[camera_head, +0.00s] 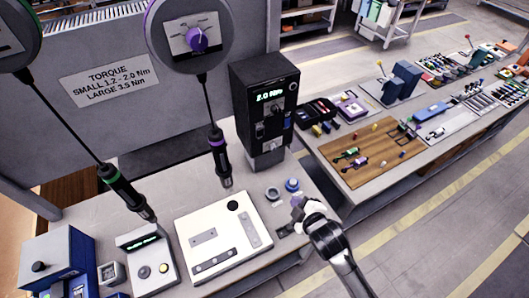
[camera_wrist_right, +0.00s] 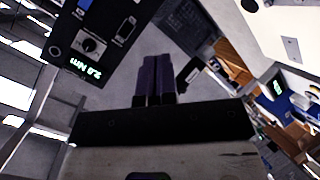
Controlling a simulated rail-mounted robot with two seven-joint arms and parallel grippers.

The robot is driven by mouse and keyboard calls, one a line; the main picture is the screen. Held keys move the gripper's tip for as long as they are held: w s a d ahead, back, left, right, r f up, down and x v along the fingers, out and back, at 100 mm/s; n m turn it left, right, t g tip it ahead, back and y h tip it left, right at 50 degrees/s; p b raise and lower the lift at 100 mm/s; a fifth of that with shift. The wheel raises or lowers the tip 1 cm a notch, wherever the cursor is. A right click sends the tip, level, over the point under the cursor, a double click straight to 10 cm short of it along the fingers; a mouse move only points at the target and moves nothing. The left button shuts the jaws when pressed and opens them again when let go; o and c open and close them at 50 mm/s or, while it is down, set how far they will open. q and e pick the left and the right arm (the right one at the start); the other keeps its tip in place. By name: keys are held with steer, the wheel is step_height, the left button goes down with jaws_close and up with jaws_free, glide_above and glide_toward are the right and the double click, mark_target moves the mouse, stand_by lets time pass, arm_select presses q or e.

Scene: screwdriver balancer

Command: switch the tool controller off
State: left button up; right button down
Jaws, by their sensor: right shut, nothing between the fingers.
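The tool controller (camera_head: 264,112) is a black box standing at the back of the bench, with a lit green "2.0 Nm" display, a knob or switch on its front and small round controls at its right side. In the right wrist view the controller (camera_wrist_right: 92,35) shows tilted at the upper left, with its display lit. My right gripper (camera_head: 297,201) is in front of and below the controller, apart from it, near the bench's right edge. Its purple fingers (camera_wrist_right: 158,78) are shut together and empty. My left gripper is not in view.
Two hanging screwdrivers (camera_head: 219,157) (camera_head: 126,190) hang left of the controller. A white fixture plate (camera_head: 222,238) lies on the bench. A blue round button (camera_head: 292,184) and a grey ring (camera_head: 272,193) sit close to my right gripper. A wooden board (camera_head: 370,155) lies on the right bench.

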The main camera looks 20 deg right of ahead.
arm_select(q)
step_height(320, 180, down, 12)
steer(key=b, duration=0.9)
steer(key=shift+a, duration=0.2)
arm_select(e)
steer(key=w+d+n+t+y, duration=0.1)
steer(key=w+n+t, duration=0.5)
steer(key=w, duration=0.7)
steer(key=shift+w+n+y, duration=0.25)
steer(key=shift+n+y, duration=0.25)
steer(key=shift+n, duration=0.5)
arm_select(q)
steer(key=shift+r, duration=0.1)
arm_select(e)
steer(key=shift+w+f, duration=0.1)
steer(key=b, duration=0.1)
glide_toward(261, 131)
steer(key=w, duration=0.5)
steer(key=shift+w+a+r, duration=0.25)
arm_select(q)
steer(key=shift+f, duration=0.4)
arm_select(e)
steer(key=shift+w+a+r, duration=0.1)
steer(key=shift+w, duration=0.9)
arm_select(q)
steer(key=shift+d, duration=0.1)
